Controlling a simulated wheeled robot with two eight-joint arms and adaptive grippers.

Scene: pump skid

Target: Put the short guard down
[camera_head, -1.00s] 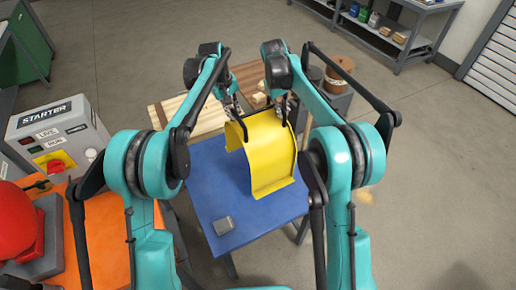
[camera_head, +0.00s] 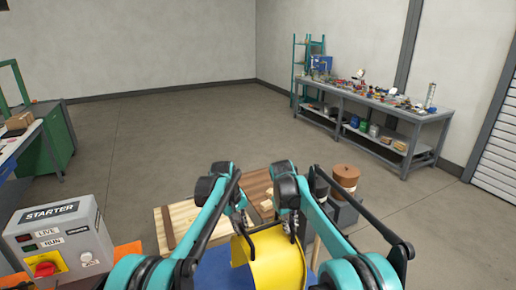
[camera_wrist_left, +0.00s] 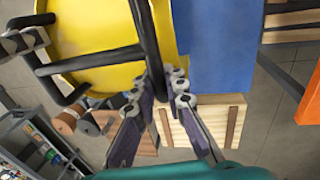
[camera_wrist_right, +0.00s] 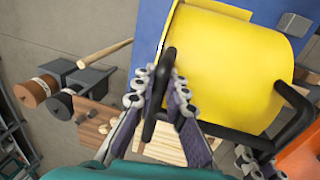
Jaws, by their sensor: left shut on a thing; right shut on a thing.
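The short guard (camera_head: 278,258) is a curved yellow sheet with black bar handles, low in the head view. It also shows in the left wrist view (camera_wrist_left: 100,28) and the right wrist view (camera_wrist_right: 228,62). My left gripper (camera_head: 242,230) is shut on a black bar at its left side, seen closely in the left wrist view (camera_wrist_left: 163,85). My right gripper (camera_head: 292,233) is shut on the black bar at its right side, also in the right wrist view (camera_wrist_right: 163,85). The blue table top (camera_head: 212,275) lies below. I cannot tell whether the guard touches it.
A slatted wooden board (camera_head: 182,228) lies beyond the blue top. A brown reel (camera_head: 345,178) stands at the right. The starter box (camera_head: 58,235) is at the left. A small grey block (camera_wrist_right: 291,24) sits on the blue top. A cluttered workbench (camera_head: 385,105) stands far off.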

